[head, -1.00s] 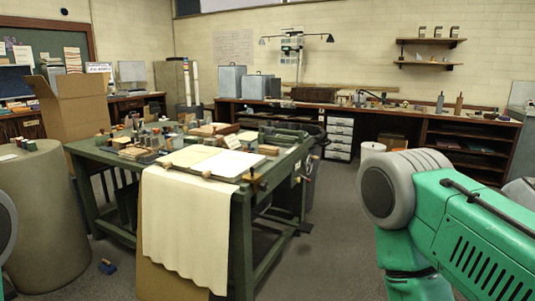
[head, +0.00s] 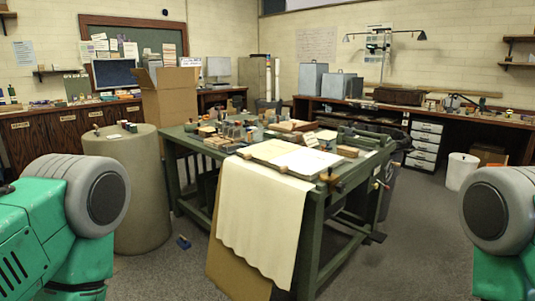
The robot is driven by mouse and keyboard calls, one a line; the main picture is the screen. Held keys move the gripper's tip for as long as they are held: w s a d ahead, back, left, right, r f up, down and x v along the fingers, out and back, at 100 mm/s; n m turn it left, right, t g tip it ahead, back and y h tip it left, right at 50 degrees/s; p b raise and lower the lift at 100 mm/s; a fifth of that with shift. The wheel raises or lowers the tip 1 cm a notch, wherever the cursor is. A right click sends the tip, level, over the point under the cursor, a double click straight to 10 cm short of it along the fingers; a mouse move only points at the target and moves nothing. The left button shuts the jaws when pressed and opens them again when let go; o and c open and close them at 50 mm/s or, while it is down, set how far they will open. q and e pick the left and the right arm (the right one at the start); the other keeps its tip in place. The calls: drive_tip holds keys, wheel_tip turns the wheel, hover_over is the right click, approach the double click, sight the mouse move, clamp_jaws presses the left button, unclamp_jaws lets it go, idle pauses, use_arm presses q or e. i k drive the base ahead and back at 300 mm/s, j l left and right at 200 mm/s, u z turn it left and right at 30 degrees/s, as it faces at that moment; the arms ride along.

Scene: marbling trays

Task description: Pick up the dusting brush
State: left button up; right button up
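I cannot pick out the dusting brush with certainty. A small blue object with a brownish part (head: 183,242) lies on the floor left of the green worktable (head: 312,225); it is too small to identify. Several small tools and blocks crowd the worktable's top, also too small to name. My two green arms show at the left and right edges of the head view, but neither gripper is in view.
A cream cloth (head: 262,215) hangs over the table's front. A round grey-brown pedestal (head: 130,185) with small items stands at left, a cardboard box (head: 170,104) behind it. A white bin (head: 460,171) stands at right. Grey floor is open around the table's front.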

sight(348, 152)
drive_tip(key=i+l+u, duration=0.1)
drive_tip(key=u, duration=0.7)
drive_tip(key=i+l+u, duration=0.15)
drive_tip(key=l+u, duration=0.2)
drive_tip(key=l, duration=0.35)
drive_tip(key=i+l+u, duration=0.1)
drive_tip(key=l+u, duration=0.3)
drive_tip(key=l, duration=0.3)
drive_tip(key=l+u, duration=0.35)
drive_tip(key=l, duration=0.35)
